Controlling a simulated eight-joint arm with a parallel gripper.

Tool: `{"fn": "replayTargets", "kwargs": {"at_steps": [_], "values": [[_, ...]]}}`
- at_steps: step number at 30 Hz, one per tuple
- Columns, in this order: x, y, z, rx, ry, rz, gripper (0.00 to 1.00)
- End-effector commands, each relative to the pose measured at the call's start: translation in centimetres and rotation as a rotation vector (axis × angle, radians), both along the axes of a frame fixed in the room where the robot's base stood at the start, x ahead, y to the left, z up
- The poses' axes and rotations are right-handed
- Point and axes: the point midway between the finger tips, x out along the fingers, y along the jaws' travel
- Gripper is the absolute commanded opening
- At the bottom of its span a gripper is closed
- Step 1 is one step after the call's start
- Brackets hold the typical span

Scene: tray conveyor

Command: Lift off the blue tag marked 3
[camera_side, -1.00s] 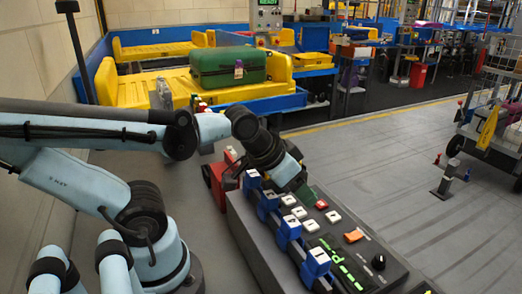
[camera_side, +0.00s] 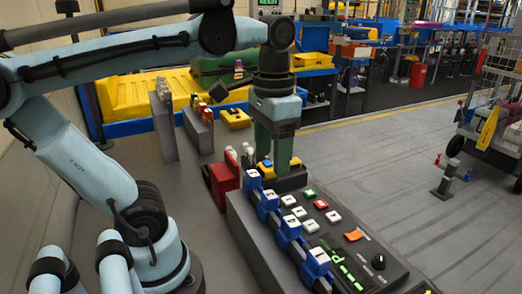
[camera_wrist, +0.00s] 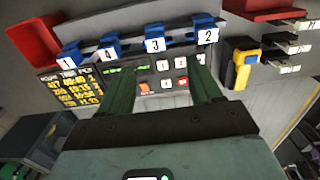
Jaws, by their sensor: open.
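The blue tag marked 3 (camera_wrist: 155,46) sits on a rail along the console, third from left in the wrist view, between the tags marked 4 (camera_wrist: 107,54) and 2 (camera_wrist: 207,37); the tag marked 1 (camera_wrist: 68,61) is at far left. In the side view a row of blue tags (camera_side: 268,201) runs along the console's left edge, numbers too small to read there. My gripper (camera_side: 274,166) points down near the far end of the console. In the wrist view its green fingers (camera_wrist: 161,76) are apart, empty, and not touching the tag.
The console (camera_side: 240,238) has white, red and green buttons and an orange switch. A yellow-and-black device (camera_wrist: 245,62) is right of tag 2. A red holder (camera_side: 222,183) stands beyond the tags. Grey upright plates (camera_side: 163,128) stand farther back.

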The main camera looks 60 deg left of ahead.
Motion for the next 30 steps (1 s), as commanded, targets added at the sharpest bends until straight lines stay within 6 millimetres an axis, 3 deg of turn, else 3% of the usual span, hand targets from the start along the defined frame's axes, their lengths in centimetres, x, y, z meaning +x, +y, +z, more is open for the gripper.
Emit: {"fn": "replayTargets", "kwargs": {"at_steps": [4,13,21,30], "values": [[0.0,0.0,-1.9,0.000,-0.001,0.000,0.64],[-0.2,-0.2,-3.7,0.000,-0.002,-0.001,0.64],[-0.4,-0.6,-7.0,0.000,-0.003,-0.001,0.64],[-0.4,-0.6,-7.9,0.000,-0.003,0.000,0.64]]}}
